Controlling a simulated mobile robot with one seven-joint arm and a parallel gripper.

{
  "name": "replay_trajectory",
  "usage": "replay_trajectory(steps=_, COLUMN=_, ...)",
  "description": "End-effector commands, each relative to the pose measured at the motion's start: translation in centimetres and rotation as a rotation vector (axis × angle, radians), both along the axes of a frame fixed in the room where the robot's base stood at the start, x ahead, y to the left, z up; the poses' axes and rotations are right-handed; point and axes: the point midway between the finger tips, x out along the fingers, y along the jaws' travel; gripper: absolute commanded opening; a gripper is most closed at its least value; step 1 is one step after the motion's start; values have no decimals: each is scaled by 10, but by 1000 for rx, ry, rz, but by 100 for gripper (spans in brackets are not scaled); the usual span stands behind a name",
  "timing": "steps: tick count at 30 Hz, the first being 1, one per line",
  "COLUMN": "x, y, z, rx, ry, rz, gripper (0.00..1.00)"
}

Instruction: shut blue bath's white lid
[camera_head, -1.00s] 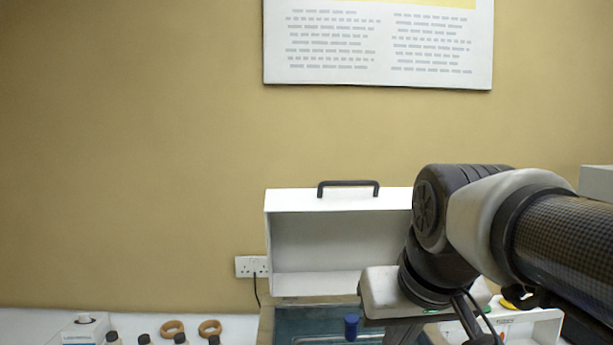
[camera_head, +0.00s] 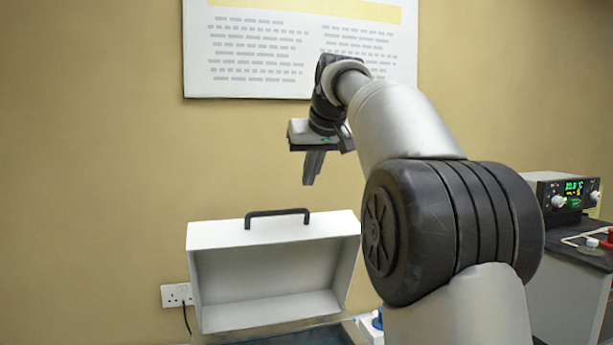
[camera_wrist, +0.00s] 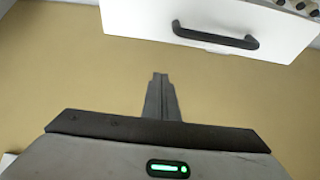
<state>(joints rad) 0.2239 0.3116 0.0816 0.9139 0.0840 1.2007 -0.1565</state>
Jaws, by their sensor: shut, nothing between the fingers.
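The white lid (camera_head: 223,238) of the bath stands open and upright, its hollow inner side facing me. Its black handle (camera_head: 277,214) is on the top edge. In the wrist view the handle (camera_wrist: 215,36) and the white lid (camera_wrist: 150,12) show at the top, apart from the fingers. The blue bath (camera_head: 295,337) shows only as a strip below the lid; the rest is out of view or behind my arm. My gripper (camera_head: 310,182) is shut and empty, above and slightly right of the handle, fingers pointing down. It shows in the wrist view (camera_wrist: 160,76) too.
A wall poster (camera_head: 265,50) hangs behind my gripper. A wall socket (camera_head: 177,295) with a cord is left of the lid. A dark device with a green display (camera_head: 565,198) stands at the right. The space left of my gripper is clear.

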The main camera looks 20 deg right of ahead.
Motion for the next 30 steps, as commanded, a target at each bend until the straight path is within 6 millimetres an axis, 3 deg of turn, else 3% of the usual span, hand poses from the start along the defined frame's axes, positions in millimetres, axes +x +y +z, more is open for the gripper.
replay_trajectory(steps=9, x=46, y=1, z=-53, rx=0, ry=4, rz=1, gripper=0)
replay_trajectory(steps=18, x=13, y=0, z=-66, rx=-1, ry=1, rz=-1, gripper=0)
replay_trajectory(steps=30, x=9, y=0, z=-67, rx=-1, ry=0, rz=-1, gripper=0)
